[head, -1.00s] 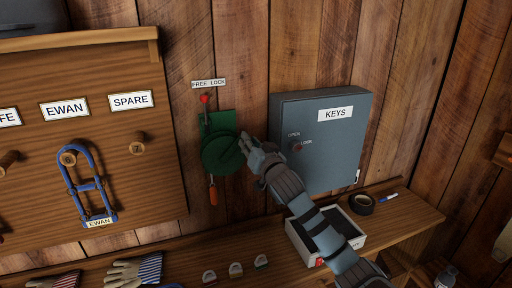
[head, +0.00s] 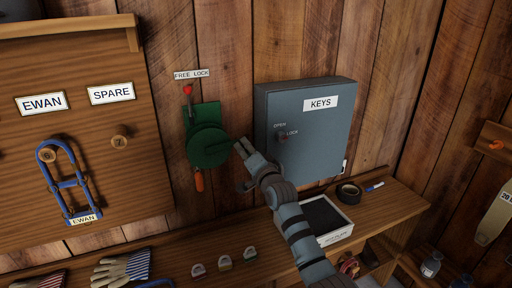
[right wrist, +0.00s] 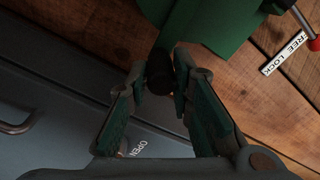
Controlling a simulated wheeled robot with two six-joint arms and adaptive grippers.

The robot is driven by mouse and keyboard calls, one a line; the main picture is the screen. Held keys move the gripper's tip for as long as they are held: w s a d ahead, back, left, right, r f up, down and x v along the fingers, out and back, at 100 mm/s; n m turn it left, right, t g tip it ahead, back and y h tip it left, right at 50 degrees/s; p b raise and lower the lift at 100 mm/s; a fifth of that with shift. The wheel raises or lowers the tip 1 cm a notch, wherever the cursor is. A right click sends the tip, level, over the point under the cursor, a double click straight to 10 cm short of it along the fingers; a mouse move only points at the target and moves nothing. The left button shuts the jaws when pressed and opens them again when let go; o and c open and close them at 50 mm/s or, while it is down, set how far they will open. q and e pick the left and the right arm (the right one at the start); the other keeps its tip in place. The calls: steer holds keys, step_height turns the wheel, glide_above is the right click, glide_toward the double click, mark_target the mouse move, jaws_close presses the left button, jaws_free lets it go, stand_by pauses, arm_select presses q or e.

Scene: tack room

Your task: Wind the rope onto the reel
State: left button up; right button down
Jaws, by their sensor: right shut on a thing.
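A round green reel (head: 207,150) is mounted on a green plate on the plank wall. A lever with a red knob (head: 188,90) stands above it under a FREE LOCK label, and an orange grip (head: 199,181) hangs below it. My right gripper (head: 239,147) is at the reel's right edge. In the right wrist view its fingers are closed on a dark cylindrical piece (right wrist: 160,72) beside the green reel part (right wrist: 205,22); I cannot tell whether that piece joins the reel. I cannot make out any rope. My left gripper is out of view.
A grey KEYS cabinet (head: 308,128) is on the wall close right of my right gripper. Below is a wooden shelf (head: 160,235) with padlocks, gloves, a white-rimmed box (head: 344,231) and black tape (head: 347,192). A peg board (head: 130,185) with a blue halter is at left.

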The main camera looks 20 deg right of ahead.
stand_by(0.4)
steer(key=c, duration=1.8)
jaws_free()
steer(key=o, duration=0.4)
steer(key=shift+w+a, duration=0.1)
steer(key=shift+w, duration=0.05)
steer(key=shift+c, duration=0.2)
steer(key=shift+w+f, duration=0.1)
steer(key=s, duration=1.2)
steer(key=shift+f, duration=0.2)
